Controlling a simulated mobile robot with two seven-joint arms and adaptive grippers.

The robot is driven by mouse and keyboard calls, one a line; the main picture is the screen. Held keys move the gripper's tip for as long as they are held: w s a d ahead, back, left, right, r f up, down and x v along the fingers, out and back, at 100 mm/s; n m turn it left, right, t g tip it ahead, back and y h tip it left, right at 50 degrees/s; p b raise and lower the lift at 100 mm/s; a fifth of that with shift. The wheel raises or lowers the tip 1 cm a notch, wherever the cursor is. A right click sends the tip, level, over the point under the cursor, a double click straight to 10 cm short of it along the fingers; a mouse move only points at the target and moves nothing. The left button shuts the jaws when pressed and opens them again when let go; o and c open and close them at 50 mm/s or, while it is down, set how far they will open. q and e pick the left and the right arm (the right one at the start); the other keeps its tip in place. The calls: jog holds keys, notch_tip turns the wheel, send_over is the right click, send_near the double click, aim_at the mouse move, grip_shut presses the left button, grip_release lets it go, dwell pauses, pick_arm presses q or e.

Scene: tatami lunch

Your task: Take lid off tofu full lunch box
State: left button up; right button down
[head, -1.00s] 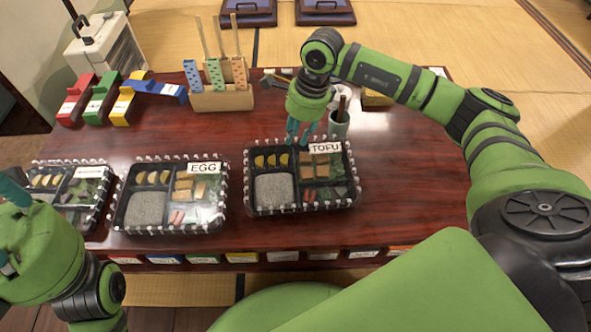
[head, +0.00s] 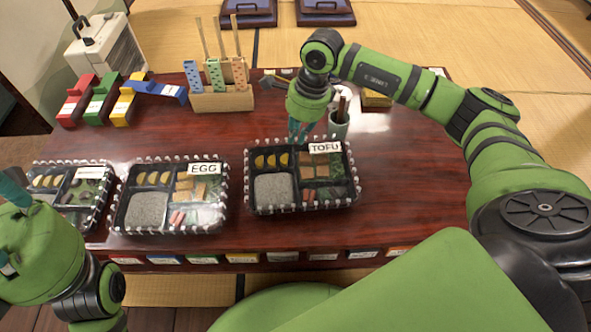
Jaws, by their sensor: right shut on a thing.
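The tofu lunch box (head: 275,208) is a black compartment tray with rice, yellow slices, brown blocks and greens, at the right of the row of boxes. A clear lid with a white TOFU label (head: 325,147) covers it. My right gripper (head: 299,134) points down at the box's back edge, left of the label. Its fingers are shut on the lid's back edge; the exact contact is small and partly hidden by the hand. The lid looks seated on the box. My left gripper (head: 12,190) is at the left picture edge, partly cut off, and its opening cannot be judged.
The EGG box (head: 203,168) and another lidded box (head: 90,172) stand to the left. Behind are a wooden holder (head: 222,101), coloured blocks (head: 100,100) and a grey cup (head: 339,126) close beside my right gripper. The table's right part is clear.

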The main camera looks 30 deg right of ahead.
jog(key=shift+r, duration=0.1)
jog(key=shift+r+p, duration=1.95)
jog(key=shift+r, duration=0.5)
